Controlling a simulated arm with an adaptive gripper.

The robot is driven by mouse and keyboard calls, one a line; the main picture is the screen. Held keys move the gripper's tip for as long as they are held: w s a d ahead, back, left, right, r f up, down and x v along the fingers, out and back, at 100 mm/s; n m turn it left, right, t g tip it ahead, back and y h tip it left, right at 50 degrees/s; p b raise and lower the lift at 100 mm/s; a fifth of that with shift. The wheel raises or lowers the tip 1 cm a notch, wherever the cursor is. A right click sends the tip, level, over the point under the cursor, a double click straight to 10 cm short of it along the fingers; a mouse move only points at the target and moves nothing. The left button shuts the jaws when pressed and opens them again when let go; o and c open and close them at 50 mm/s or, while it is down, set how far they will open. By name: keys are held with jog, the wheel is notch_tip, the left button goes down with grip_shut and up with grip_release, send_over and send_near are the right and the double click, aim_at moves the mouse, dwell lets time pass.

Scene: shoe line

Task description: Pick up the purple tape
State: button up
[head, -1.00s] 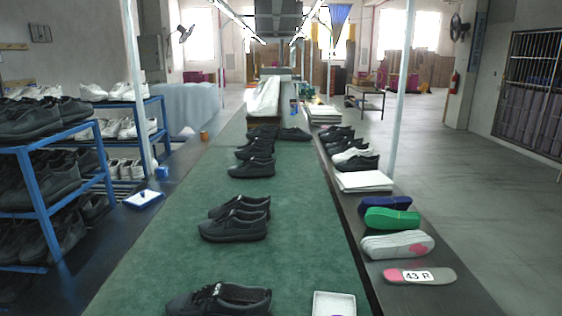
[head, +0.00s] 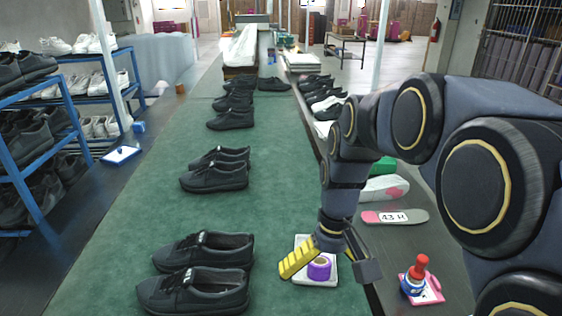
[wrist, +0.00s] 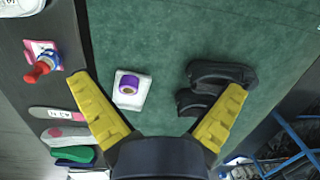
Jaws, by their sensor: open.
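The purple tape (head: 319,268) is a small roll with a pale centre. It sits in a shallow white tray (head: 301,245) on the green belt, near its right edge. In the wrist view the tape (wrist: 129,85) lies between my two yellow fingers, nearer the left one, on the white tray (wrist: 131,104). My gripper (head: 335,268) is open and empty, its fingers spread around the tape's place in the head view. From the wrist view it seems to be above the tape; the height gap is hard to judge.
Black shoes (head: 201,289) stand on the belt left of the tray; one pair (wrist: 222,76) shows by my right finger. On the dark right ledge are a pink tray with a red-topped bottle (head: 417,276) and insoles (head: 395,216). Green belt (head: 120,240) is bare at left.

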jog(key=w+d+f, duration=0.2)
jog(key=w+f, duration=0.5)
jog(key=w, duration=0.7)
jog(key=t, duration=0.1)
send_near(319, 267)
notch_tip(319, 267, down, 6)
jog(key=w, duration=0.3)
jog(key=shift+m, duration=0.3)
jog(key=f, duration=0.4)
jog(key=s+f, duration=0.1)
jog(key=f, duration=0.1)
jog(key=shift+f, duration=0.3)
jog(key=c, duration=1.1)
